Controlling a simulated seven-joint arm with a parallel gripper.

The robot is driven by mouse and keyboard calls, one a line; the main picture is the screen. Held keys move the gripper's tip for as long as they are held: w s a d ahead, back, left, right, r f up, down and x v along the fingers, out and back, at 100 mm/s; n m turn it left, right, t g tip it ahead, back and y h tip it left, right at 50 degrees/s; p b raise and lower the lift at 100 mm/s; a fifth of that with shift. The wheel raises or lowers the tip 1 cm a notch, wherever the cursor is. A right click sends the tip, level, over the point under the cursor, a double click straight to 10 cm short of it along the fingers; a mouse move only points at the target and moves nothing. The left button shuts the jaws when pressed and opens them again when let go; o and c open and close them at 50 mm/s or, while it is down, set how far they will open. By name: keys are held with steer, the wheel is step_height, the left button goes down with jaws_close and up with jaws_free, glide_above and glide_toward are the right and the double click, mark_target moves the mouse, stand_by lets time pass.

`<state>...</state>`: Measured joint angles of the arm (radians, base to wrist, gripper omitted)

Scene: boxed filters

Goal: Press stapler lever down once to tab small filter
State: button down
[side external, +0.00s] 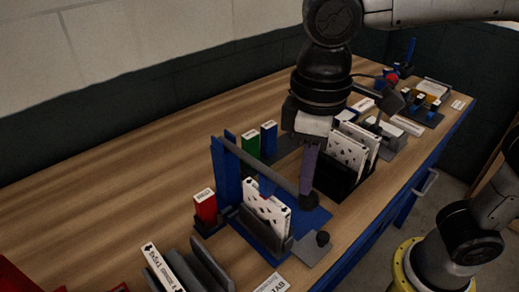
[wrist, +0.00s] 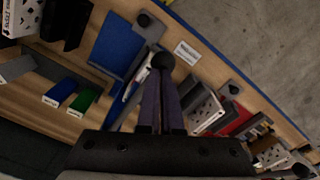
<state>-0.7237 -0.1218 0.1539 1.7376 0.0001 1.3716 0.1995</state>
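The stapler has a blue upright frame (side external: 224,178) and a blue base (side external: 312,220). Its grey lever (side external: 262,166) slopes down to the right and ends in a dark round knob (side external: 309,201); the knob also shows in the wrist view (wrist: 163,60). A white filter with dark marks (side external: 266,213) stands in a grey holder under the lever. My gripper (side external: 308,190) points down, its purple fingers close together with tips at the knob. The wrist view shows the fingers (wrist: 161,80) side by side, with the knob just beyond them. Exact contact is hard to tell.
A red box (side external: 205,206) stands left of the stapler; green (side external: 250,145) and blue (side external: 269,138) boxes stand behind. A black bin with white patterned filters (side external: 347,150) is close to the right of my gripper. Grey slots (side external: 200,268) are at the front. Bare wood lies at left.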

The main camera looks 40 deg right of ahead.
step_height(320, 180, up, 10)
stand_by(1.2)
